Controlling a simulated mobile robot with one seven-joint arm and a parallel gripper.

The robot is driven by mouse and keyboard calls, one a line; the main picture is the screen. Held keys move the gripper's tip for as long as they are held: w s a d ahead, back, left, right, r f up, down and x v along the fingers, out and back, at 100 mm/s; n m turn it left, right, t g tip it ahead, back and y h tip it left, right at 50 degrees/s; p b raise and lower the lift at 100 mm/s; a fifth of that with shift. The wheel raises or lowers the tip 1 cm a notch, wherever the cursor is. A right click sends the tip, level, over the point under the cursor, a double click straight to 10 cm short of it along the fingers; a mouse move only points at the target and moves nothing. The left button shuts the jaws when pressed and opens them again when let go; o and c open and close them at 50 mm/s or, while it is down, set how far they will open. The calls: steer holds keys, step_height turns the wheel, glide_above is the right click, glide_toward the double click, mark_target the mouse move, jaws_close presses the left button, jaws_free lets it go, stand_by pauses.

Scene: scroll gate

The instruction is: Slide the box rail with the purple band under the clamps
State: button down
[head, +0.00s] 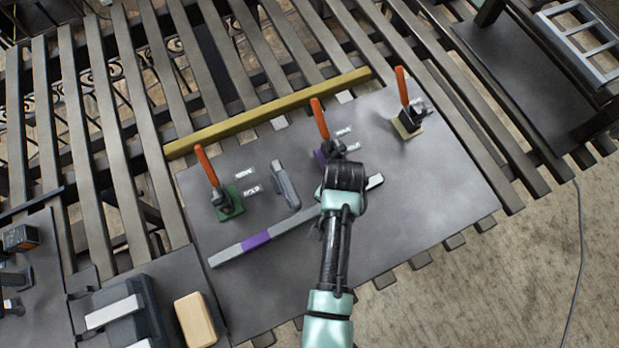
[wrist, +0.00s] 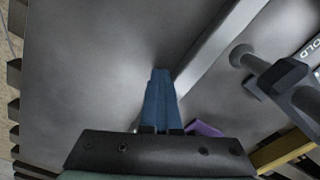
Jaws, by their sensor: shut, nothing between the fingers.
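The box rail (head: 225,255) is a long light-grey bar with a purple band (head: 256,241) near its left end. It lies slantwise on the grey plate, in front of the clamps and apart from them. Three clamps with orange handles stand behind it: one on a green base (head: 230,208), one on a purple base (head: 319,156), one on a yellow base (head: 408,127). My gripper (head: 332,200) is over the rail's right half, hiding part of it. In the wrist view its blue fingers (wrist: 160,75) are shut and empty, close beside the rail (wrist: 220,45); contact is unclear.
A yellow bar (head: 270,112) lies along the plate's back edge. A grey handle-like part (head: 286,187) stands between the left and middle clamps. A tan block (head: 195,320) lies at the lower left. The plate's right front (head: 430,215) is clear.

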stand_by(0.3)
steer(key=shift+s+d+p, duration=0.2)
steer(key=shift+s+p, duration=0.2)
steer(key=shift+s, duration=0.15)
steer(key=shift+s+d+p, duration=0.2)
steer(key=shift+s+p, duration=0.15)
steer(key=shift+s, duration=0.2)
step_height(320, 180, up, 8)
steer(key=p, duration=0.8)
